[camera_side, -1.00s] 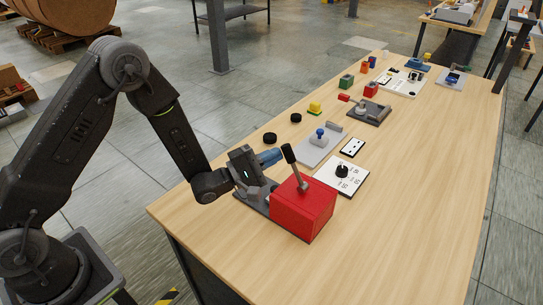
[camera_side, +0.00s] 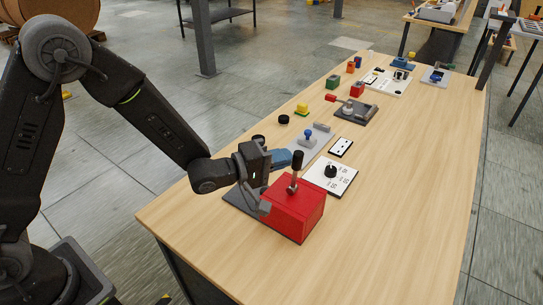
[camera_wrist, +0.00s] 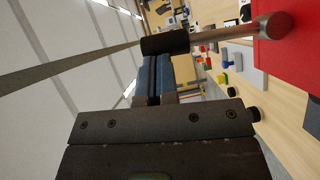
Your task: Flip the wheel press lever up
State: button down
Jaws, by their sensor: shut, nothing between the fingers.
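The wheel press is a red box (camera_side: 293,211) on a dark base plate at the near left of the table. Its lever (camera_side: 296,172), a metal rod with a black grip, stands nearly upright above the box in the side view. My gripper (camera_side: 287,158) is shut and empty, with its blue fingers beside the grip, on its left. In the wrist view the closed fingers (camera_wrist: 160,62) point at the black grip (camera_wrist: 165,42), which lies across their tips; they appear to touch it. The lever's rod (camera_wrist: 228,33) runs to the red box (camera_wrist: 288,35).
A white panel with a black knob (camera_side: 331,172) is right of the press. A grey fixture with a blue knob (camera_side: 308,136) stands behind it. Several small blocks and fixtures line the table farther back. The table's right side (camera_side: 420,170) is clear.

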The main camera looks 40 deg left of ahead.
jog(key=shift+d+f+m+g+y, duration=0.1)
jog(key=shift+d+m+g+y, duration=0.2)
jog(key=shift+d+m, duration=0.65)
jog(key=shift+d+m+g+y, duration=0.25)
jog(key=shift+d+m, duration=0.2)
jog(key=shift+d, duration=1.05)
jog(key=shift+y, duration=0.25)
jog(key=a, duration=0.1)
jog(key=a+r, duration=0.1)
jog(key=s+a+r, duration=0.1)
jog(key=a, duration=0.1)
jog(key=shift+s+r, duration=0.1)
jog(key=v, duration=0.9)
jog(key=shift+s, duration=0.35)
jog(key=shift+r, duration=0.1)
